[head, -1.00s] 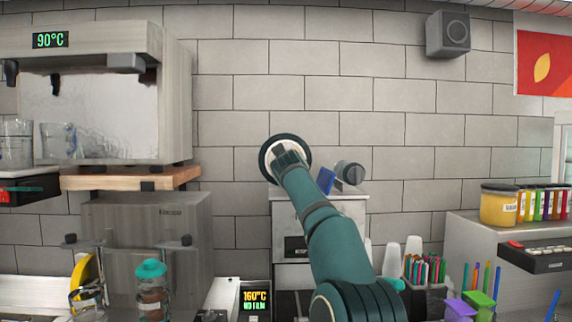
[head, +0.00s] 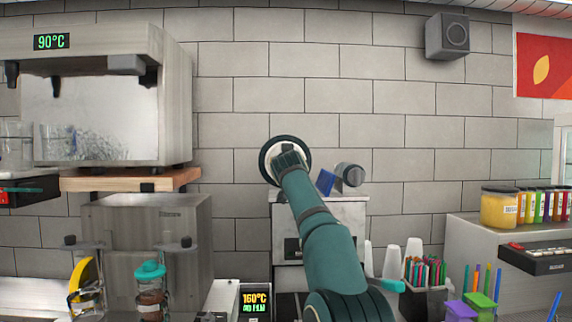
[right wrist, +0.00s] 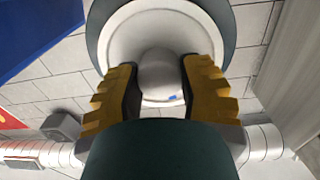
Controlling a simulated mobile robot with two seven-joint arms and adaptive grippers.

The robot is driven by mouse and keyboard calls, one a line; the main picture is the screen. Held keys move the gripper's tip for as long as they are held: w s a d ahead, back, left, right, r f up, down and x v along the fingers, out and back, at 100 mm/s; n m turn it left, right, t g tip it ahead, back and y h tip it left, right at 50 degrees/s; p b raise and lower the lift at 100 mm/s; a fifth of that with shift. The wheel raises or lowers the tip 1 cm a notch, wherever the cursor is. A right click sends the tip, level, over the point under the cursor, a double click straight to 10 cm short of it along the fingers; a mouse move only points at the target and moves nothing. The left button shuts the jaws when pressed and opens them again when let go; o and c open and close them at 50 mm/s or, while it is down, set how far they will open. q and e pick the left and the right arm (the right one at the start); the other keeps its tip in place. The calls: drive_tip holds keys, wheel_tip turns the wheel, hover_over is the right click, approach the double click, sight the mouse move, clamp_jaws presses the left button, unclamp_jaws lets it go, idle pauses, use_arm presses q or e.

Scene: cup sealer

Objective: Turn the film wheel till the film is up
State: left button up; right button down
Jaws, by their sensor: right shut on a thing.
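The film wheel is a white disc with a dark teal rim (head: 270,158) at the top left of the cup sealer (head: 350,215). In the right wrist view the wheel (right wrist: 112,42) fills the top, with a pale round hub between my fingers. My right gripper (head: 289,158) is shut on this hub; its yellow ridged fingers show on both sides in the wrist view (right wrist: 160,85). My arm hides part of the sealer's front. A small display at the sealer's lower left (head: 255,300) reads 160°C with a green line that looks like "NO FILM". My left gripper is not in view.
A grey roll (head: 350,175) and a blue panel (head: 325,182) sit on the sealer, right of the wheel. White cups (head: 392,262) and a holder of coloured straws (head: 425,295) stand to the right. A steel machine (head: 155,235) stands left.

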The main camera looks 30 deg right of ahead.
drive_tip(key=shift+r, duration=0.15)
drive_tip(key=shift+c, duration=2.2)
unclamp_jaws()
drive_tip(key=shift+a, duration=0.1)
drive_tip(key=v, duration=1.2)
drive_tip(key=shift+f, duration=0.2)
